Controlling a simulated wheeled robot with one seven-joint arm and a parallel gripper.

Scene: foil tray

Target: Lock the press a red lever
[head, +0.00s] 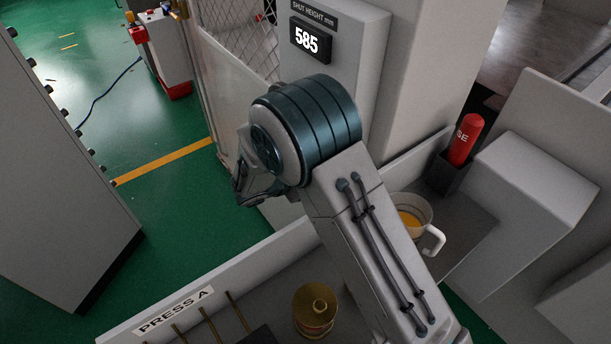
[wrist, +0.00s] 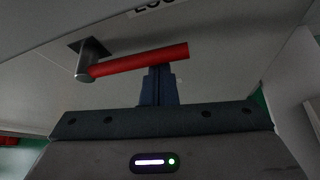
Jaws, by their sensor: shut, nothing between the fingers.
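The red lever (wrist: 140,59) shows in the wrist view as a round red bar on a metal pivot (wrist: 88,62) at its left end. It runs to the right with a slight upward slant. In the head view my arm hides the lever and most of my gripper.
A PRESS A sign (head: 174,311) is on the low wall at front left. A grey cabinet (head: 60,190) is at left, with green floor between.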

